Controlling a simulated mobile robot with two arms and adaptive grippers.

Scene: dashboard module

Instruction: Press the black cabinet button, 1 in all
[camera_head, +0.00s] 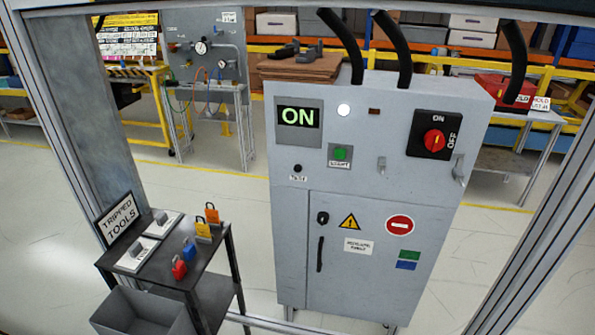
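The grey cabinet (370,190) stands upright in the middle of the view. Its small round black button (297,168) sits on the upper left of the front, above a small white label too small to read surely. A green button (340,153) on a square plate is to its right. Above is a display (298,117) reading ON in green. A black panel with a red rotary switch (434,140) is at the upper right. Neither of my grippers is in view, and nothing covers the black button.
A dark table (165,262) with padlocks and a TRIPPED TOOLS sign (118,218) stands at the lower left. A grey bin (142,315) is in front of it. Metal frame posts flank the cabinet, one on each side. Black cables (392,40) enter the cabinet top.

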